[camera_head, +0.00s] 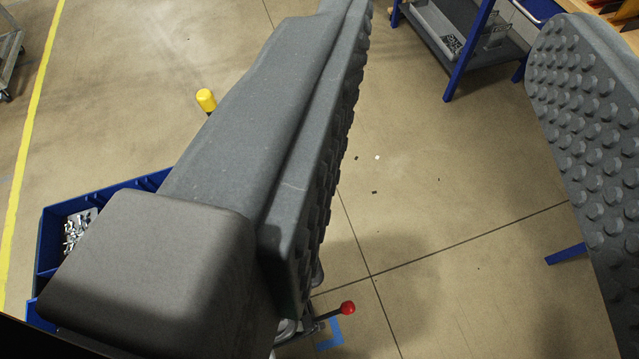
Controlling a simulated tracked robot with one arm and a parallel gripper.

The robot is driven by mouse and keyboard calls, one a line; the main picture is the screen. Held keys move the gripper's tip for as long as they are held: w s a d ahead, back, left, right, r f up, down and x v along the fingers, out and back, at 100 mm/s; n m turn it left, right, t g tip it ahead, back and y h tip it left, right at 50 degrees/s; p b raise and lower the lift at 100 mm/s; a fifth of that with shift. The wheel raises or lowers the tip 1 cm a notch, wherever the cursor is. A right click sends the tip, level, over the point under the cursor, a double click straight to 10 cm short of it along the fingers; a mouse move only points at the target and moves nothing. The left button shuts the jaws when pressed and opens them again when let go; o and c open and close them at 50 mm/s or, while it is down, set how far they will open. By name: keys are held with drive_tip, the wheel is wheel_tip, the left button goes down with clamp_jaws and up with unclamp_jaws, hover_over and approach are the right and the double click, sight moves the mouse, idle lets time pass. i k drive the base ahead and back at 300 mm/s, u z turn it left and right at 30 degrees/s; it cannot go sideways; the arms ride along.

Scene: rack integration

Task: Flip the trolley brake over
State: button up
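A lever with a red knob (347,308) sticks out to the right from metal parts at the bottom middle; I take it for the trolley brake. Its base is partly hidden behind my left finger. My gripper (450,150) fills much of the view with two large grey fingers, studded on their inner faces. I see no contact with the lever. Most of the trolley is hidden.
A blue bin (52,235) with small metal parts is at the left, partly hidden by my finger. A yellow knob (206,100) stands behind it. A blue-framed workbench (468,55) is at the top right. A yellow floor line (32,130) runs along the left.

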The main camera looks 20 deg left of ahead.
sight(346, 309)
drive_tip(key=u, duration=2.35)
drive_tip(key=k, duration=2.15)
drive_tip(key=z, duration=0.95)
drive_tip(key=i, duration=1)
drive_tip(key=u, duration=0.1)
